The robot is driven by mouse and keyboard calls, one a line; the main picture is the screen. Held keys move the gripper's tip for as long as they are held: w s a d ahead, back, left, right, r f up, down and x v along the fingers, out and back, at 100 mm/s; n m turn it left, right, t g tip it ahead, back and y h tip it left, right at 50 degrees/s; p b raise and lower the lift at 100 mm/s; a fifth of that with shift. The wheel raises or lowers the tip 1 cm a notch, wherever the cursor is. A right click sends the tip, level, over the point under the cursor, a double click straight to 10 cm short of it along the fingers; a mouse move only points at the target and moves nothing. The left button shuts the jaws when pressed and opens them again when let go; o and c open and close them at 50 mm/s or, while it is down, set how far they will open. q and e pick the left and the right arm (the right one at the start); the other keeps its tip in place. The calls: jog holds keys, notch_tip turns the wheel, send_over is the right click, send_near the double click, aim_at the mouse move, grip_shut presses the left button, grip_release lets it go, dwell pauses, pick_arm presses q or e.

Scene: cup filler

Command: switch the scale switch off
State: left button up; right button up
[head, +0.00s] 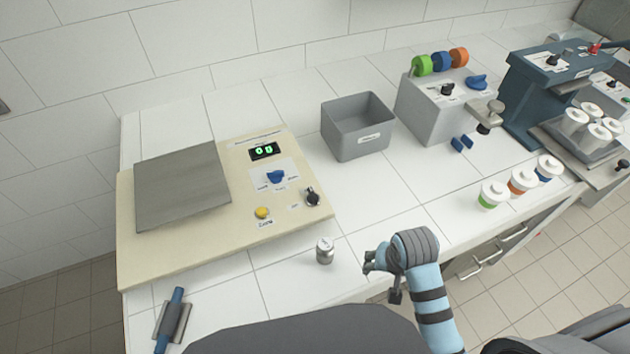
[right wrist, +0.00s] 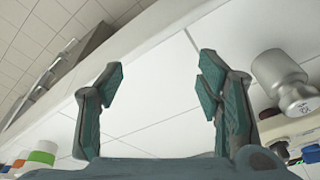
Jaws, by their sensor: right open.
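The scale (head: 290,219) is a beige board at the left of the counter with a grey metal plate (head: 182,187). Its display (head: 264,151) is lit with green digits. A black switch (head: 312,197) sits near the board's right corner; its small label is too small to read. A blue knob (head: 276,177) and a yellow button (head: 262,213) are also on the board. My right gripper (head: 370,262) is open and empty, right of and nearer than the switch, apart from it. In the right wrist view its fingers (right wrist: 158,78) are spread over bare counter. My left gripper is not in view.
A small metal weight (head: 325,251) stands between the scale and my right gripper; it also shows in the right wrist view (right wrist: 282,85). A grey bin (head: 358,140) and a grey dispenser box (head: 430,120) stand behind. A blue-handled tool (head: 172,322) lies front left.

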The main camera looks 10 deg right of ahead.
jog(key=w+m, duration=0.1)
jog(key=w, duration=0.1)
jog(key=w+a+m, duration=0.1)
jog(key=w, duration=0.1)
jog(key=w+a+m, duration=0.1)
jog(key=w, duration=0.2)
jog(key=shift+w+a+r+g, duration=0.1)
jog(key=shift+a+r+g, duration=0.2)
jog(key=shift+g, duration=0.1)
jog(key=w+a+r+m, duration=0.3)
jog(key=w+r, duration=0.1)
jog(key=w, duration=0.3)
notch_tip(320, 180, up, 14)
jog(key=m+g, duration=0.2)
jog(key=m, duration=0.3)
send_over(313, 193)
jog(key=shift+y, duration=0.3)
notch_tip(313, 193, down, 14)
jog(key=b, duration=0.3)
jog(key=shift+c, duration=0.6)
jog(key=c, duration=1)
jog(key=shift+c, duration=0.2)
